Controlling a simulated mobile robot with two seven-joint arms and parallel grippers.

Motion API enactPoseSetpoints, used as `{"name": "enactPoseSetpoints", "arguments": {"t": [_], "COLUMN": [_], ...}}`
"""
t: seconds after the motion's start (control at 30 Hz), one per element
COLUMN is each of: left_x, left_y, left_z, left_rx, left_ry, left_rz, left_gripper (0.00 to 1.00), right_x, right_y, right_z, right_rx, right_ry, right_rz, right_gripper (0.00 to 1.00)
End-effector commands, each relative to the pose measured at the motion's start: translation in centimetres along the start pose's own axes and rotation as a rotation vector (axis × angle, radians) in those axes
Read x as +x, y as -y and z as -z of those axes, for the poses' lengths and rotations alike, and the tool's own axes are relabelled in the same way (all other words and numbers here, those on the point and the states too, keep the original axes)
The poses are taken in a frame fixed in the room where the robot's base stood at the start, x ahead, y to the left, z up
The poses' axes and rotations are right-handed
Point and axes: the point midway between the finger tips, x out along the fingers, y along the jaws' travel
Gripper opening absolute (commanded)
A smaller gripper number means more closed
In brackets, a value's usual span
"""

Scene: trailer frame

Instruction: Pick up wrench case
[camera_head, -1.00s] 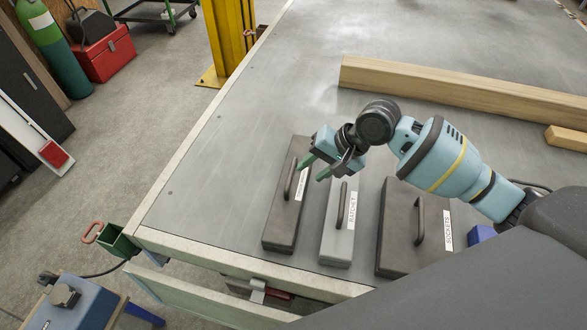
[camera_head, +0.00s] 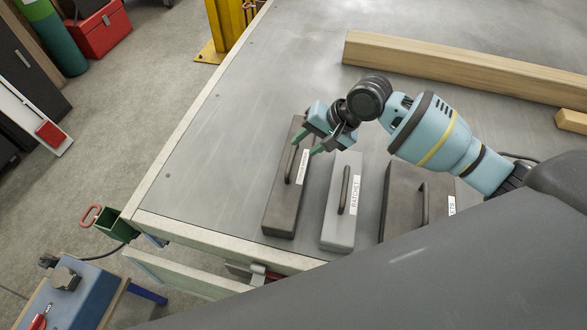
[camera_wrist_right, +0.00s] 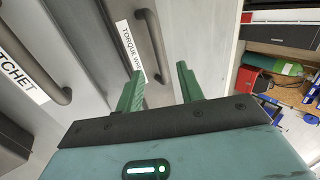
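The wrench case is a dark grey flat case (camera_head: 283,205) with a bar handle and a white label, leftmost of three on the bench in the head view. In the right wrist view its label reads "TORQUE WR", partly covered by a finger, and its handle (camera_wrist_right: 153,45) shows in the gap between the fingers. My right gripper (camera_head: 306,146) is open and empty over the far part of this case, near the handle's far end. Its green fingers (camera_wrist_right: 160,85) are apart in the wrist view. Contact with the handle cannot be told. My left gripper is out of view.
A light grey "RATCHET" case (camera_head: 337,228) stands close to the right, then a dark case (camera_head: 393,190) partly hidden by my body. A wooden beam (camera_head: 440,67) lies behind. The metal bench top (camera_head: 220,150) is clear to the left. A green bin (camera_head: 115,225) hangs at its edge.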

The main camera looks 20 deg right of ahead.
Motion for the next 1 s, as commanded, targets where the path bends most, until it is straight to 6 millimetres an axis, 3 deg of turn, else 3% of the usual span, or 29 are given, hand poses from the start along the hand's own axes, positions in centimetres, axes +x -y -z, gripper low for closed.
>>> {"name": "enactPoseSetpoints", "arguments": {"t": [0.3,0.6,0.9,1.0], "left_x": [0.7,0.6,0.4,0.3], "left_y": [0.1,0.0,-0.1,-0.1], "left_z": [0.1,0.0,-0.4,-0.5], "left_rx": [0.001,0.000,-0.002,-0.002], "left_ry": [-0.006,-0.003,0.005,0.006], "left_rz": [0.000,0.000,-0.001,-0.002], "left_gripper": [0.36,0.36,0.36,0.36], "right_x": [4.1,4.4,4.4,4.4], "right_y": [0.0,0.1,0.1,0.1], "right_z": [0.2,0.2,0.2,0.2], "right_rx": [0.000,-0.001,-0.001,-0.001], "right_ry": [0.001,-0.001,-0.001,0.000], "right_rz": [-0.001,0.000,0.000,0.000], "right_gripper": [0.38,0.38,0.00,0.00]}}
